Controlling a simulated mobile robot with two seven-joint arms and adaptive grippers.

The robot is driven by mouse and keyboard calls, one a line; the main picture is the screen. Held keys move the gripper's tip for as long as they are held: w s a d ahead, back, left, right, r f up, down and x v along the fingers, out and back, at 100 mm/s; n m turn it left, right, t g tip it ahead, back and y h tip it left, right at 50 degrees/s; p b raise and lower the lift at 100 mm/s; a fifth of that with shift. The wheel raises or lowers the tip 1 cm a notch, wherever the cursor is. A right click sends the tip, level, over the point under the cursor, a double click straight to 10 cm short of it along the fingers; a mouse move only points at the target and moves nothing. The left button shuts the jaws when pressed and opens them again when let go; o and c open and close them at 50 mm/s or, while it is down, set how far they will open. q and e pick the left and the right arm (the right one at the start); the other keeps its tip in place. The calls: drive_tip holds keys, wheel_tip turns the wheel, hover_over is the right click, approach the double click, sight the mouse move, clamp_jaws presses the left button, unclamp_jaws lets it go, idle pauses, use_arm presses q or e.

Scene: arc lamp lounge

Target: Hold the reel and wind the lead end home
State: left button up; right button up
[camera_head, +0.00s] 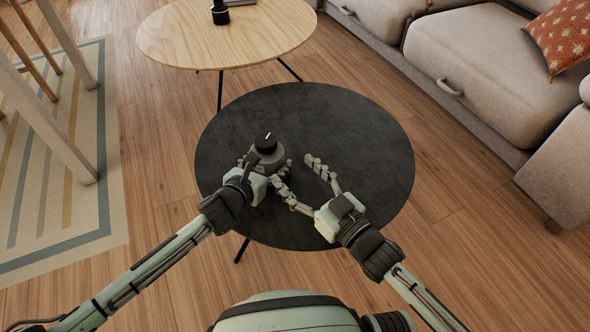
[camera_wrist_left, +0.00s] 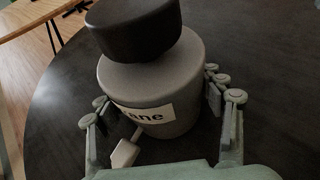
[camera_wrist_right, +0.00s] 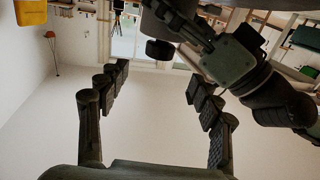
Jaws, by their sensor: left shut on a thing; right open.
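The reel (camera_head: 268,158) is a grey cylinder with a black knob (camera_head: 265,142) on top, at the left of the dark round table (camera_head: 345,120). In the left wrist view the reel (camera_wrist_left: 180,72) stands between my left fingers and bears a white label (camera_wrist_left: 150,114) ending in "ane". A small pale tab (camera_wrist_left: 125,153), seemingly the lead end, sticks out low on its near side. My left gripper (camera_head: 266,166) is shut on the reel. My right gripper (camera_head: 297,174) is open and empty, just right of the reel; its fingers (camera_wrist_right: 159,74) also show apart in the right wrist view.
A light wooden round table (camera_head: 200,45) with a black object on it stands behind. A beige sofa (camera_head: 470,60) is at the right, and a striped rug (camera_head: 60,200) with wooden furniture legs is at the left. The right half of the dark table is bare.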

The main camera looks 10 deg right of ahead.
sight(272, 147)
drive_tip(key=f+n, duration=0.1)
drive_tip(key=n, duration=0.3)
drive_tip(key=f+n+g, duration=0.1)
drive_tip(key=n, duration=0.4)
drive_tip(key=a+f+n+g, duration=0.1)
drive_tip(key=n, duration=0.4)
drive_tip(key=shift+s+f, duration=0.1)
drive_tip(key=shift+f, duration=0.05)
drive_tip(key=n, duration=0.4)
drive_tip(key=shift+d+f, duration=0.15)
drive_tip(key=shift+d, duration=0.05)
drive_tip(key=n, duration=0.3)
drive_tip(key=shift+w+d+n+h, duration=0.25)
drive_tip(key=shift+n+h, duration=0.15)
drive_tip(key=w+a+r+n, duration=0.1)
drive_tip(key=w+a+n, duration=0.1)
drive_tip(key=n, duration=0.3)
drive_tip(key=w+a+r+n+t+y, duration=0.1)
drive_tip(key=w+a+n, duration=0.1)
drive_tip(key=w+n, duration=0.2)
drive_tip(key=w+a+r+n, duration=0.2)
drive_tip(key=w+n, duration=0.1)
drive_tip(key=n, duration=0.2)
drive_tip(key=shift+w+n+t, duration=0.3)
drive_tip(key=shift+w, duration=0.1)
